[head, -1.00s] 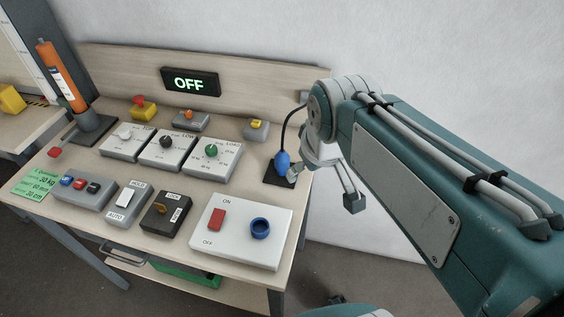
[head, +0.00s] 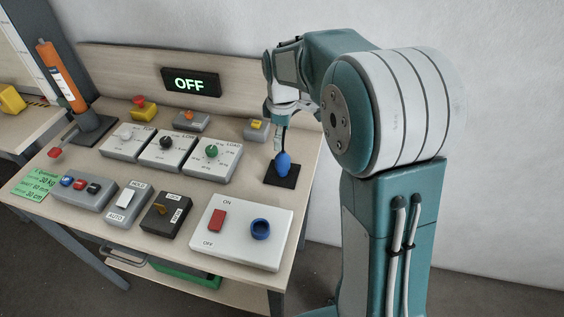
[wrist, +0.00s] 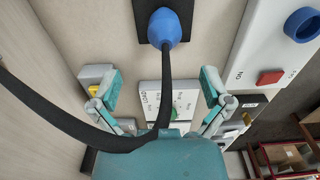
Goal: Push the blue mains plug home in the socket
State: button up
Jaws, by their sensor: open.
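The blue mains plug (head: 283,163) stands on a black pad (head: 271,178) at the table's right edge. It also shows at the top of the wrist view (wrist: 165,27), with its black cable looping down past my gripper. The blue round socket (head: 260,228) is on a white panel nearer the front, apart from the plug; it also shows in the wrist view (wrist: 302,24). My gripper (wrist: 161,88) is open, its two fingers spread wide with no plug between them. In the head view my gripper is just behind and above the plug, partly hidden by my arm.
The white panel (head: 236,249) also carries a red ON/OFF switch (head: 217,220). Dial boxes (head: 211,160) and a small box with a yellow part (head: 256,129) stand left of and behind the plug. A display (head: 190,82) on the back board reads OFF.

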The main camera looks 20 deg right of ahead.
aim_at(282, 165)
jog(key=f, duration=1)
jog(key=shift+s, duration=0.3)
jog(key=shift+f, duration=0.1)
jog(key=c, duration=1.3)
